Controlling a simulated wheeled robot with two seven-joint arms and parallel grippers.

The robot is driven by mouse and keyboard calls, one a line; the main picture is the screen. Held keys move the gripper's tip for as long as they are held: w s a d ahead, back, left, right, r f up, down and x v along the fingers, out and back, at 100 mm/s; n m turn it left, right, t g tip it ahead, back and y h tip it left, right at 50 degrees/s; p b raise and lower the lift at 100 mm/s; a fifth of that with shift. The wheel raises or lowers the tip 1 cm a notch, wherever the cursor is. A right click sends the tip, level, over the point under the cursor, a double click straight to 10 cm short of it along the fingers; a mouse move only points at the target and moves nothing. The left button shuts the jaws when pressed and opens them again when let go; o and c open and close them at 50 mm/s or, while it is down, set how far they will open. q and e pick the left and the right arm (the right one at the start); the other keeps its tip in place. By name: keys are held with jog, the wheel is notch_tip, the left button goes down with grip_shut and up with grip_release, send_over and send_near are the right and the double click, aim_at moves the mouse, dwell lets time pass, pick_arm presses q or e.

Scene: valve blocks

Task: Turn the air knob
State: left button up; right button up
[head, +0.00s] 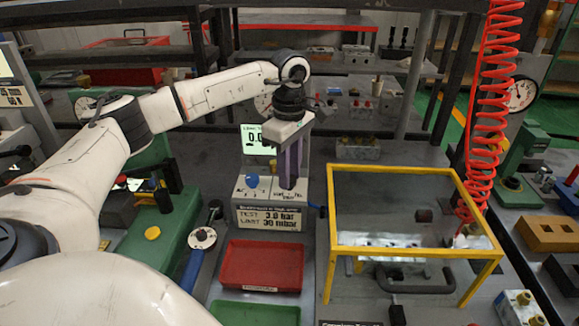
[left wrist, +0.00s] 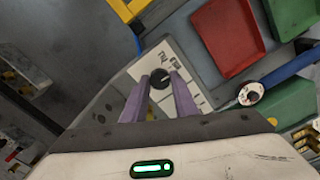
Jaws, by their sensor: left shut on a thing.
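The air knob (left wrist: 160,80) is a small round black knob with a light mark, on the white top of the tester box (head: 268,217). My left gripper (head: 289,186) reaches down onto the right part of that box, its purple fingers hiding the knob in the head view. In the left wrist view the two fingers (left wrist: 162,92) stand on either side of the knob and are closed on it. A blue knob (head: 252,181) sits to the left on the same box. A lit display (head: 256,139) stands behind it. My right gripper is not seen.
A yellow frame (head: 332,215) stands just right of the box, with a red coiled hose (head: 487,120) above its far corner. A red tray (head: 262,266) and a green tray (head: 254,314) lie in front. A blue-handled gauge tool (head: 202,238) lies to the left.

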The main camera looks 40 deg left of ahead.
pick_arm(q)
jog(key=n+p, duration=0.1)
jog(key=n, duration=0.3)
jog(key=shift+r+n+p, duration=0.1)
jog(key=shift+n+p, duration=0.9)
jog(key=shift+n, duration=1.8)
jog(key=o, duration=1.1)
notch_tip(320, 180, up, 10)
jog(key=shift+r+b, duration=0.1)
jog(key=shift+b, duration=0.3)
jog(key=shift+s, duration=0.1)
